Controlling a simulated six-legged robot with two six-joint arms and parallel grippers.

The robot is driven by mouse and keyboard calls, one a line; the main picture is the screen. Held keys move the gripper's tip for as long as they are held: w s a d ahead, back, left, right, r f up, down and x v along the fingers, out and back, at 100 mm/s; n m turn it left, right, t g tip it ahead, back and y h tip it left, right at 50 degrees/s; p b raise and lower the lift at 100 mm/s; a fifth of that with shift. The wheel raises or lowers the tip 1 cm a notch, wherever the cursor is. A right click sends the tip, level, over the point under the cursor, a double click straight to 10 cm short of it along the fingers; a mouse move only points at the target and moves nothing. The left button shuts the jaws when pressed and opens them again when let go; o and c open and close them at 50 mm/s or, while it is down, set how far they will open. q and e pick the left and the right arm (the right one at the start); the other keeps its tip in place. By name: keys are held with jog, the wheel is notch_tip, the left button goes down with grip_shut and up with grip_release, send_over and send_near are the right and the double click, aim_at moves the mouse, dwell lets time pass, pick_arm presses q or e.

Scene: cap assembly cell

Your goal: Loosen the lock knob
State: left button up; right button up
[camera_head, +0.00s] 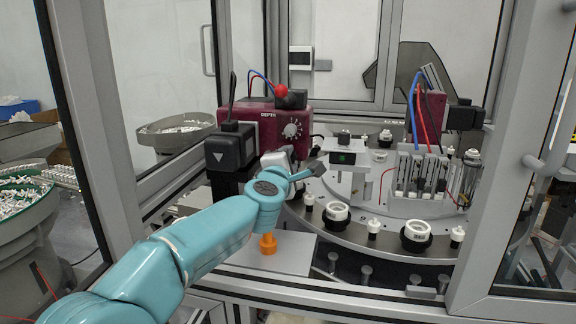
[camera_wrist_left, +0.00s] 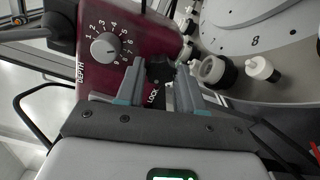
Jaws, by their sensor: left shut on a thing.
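The lock knob (camera_wrist_left: 159,70) is a dark, lobed knob beside the word LOCK on the maroon depth unit in the left wrist view. My left gripper (camera_wrist_left: 160,82) has its two grey fingers on either side of the knob and is shut on it. In the head view the maroon depth unit (camera_head: 258,116) stands at the back left of the machine, and my left arm reaches up to its lower front. The knob is hidden there behind my wrist. My right gripper is in neither view.
The numbered depth dial (camera_wrist_left: 105,47) sits close to the knob. A black box (camera_head: 230,146) is left of my wrist. The round turntable (camera_head: 372,248) with white and black parts lies to the right. An orange part (camera_head: 268,243) stands on the front plate.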

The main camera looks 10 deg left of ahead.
pick_arm(q)
jog(key=shift+n+b, duration=1)
jog(key=shift+n, duration=2.8)
jog(key=o, duration=1)
jog(key=shift+o, duration=0.2)
jog(key=shift+a, duration=0.1)
